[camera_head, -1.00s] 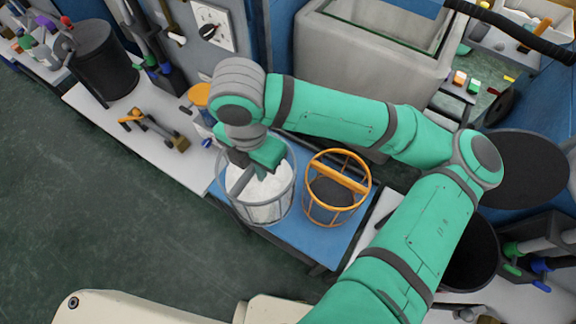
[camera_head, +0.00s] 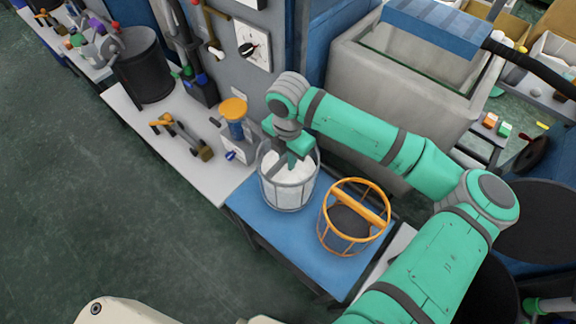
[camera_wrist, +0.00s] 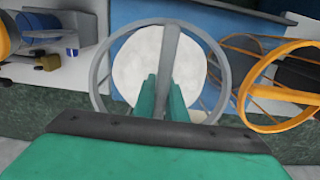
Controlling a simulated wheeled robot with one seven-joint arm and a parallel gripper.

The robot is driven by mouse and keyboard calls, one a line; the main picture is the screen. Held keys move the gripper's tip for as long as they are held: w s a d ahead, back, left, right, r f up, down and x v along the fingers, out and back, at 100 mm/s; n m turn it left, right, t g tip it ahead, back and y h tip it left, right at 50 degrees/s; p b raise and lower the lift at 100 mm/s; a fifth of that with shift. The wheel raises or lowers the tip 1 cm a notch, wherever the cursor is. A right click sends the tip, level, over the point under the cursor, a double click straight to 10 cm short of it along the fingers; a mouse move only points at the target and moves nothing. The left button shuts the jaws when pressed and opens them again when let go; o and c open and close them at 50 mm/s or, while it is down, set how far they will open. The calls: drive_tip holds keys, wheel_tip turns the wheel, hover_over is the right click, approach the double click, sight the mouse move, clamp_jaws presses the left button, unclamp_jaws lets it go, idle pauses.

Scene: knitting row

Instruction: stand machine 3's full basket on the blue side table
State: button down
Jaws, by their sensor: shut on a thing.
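A grey-framed basket (camera_head: 287,193) with a white filling is over the left back part of the blue side table (camera_head: 280,240). It looks upright. My gripper (camera_head: 290,155) is above it, shut on its grey crossbar handle. In the wrist view the grey basket (camera_wrist: 101,72) shows from above, with the fingers (camera_wrist: 161,98) at its crossbar. I cannot tell whether its bottom touches the table. No machine number is readable.
An orange basket (camera_head: 326,234) with a dark inside stands on the table, just right of the grey one. A blue device with an orange top (camera_head: 233,108) stands close on the left, on a white bench (camera_head: 190,158). The table's front left is clear.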

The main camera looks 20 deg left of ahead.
drive_tip(key=shift+w+f, duration=0.2)
drive_tip(key=shift+f, duration=1.55)
drive_tip(key=c, duration=1.8)
unclamp_jaws()
drive_tip(key=shift+f, duration=0.1)
wheel_tip(320, 180, up, 12)
drive_tip(key=shift+r, duration=0.15)
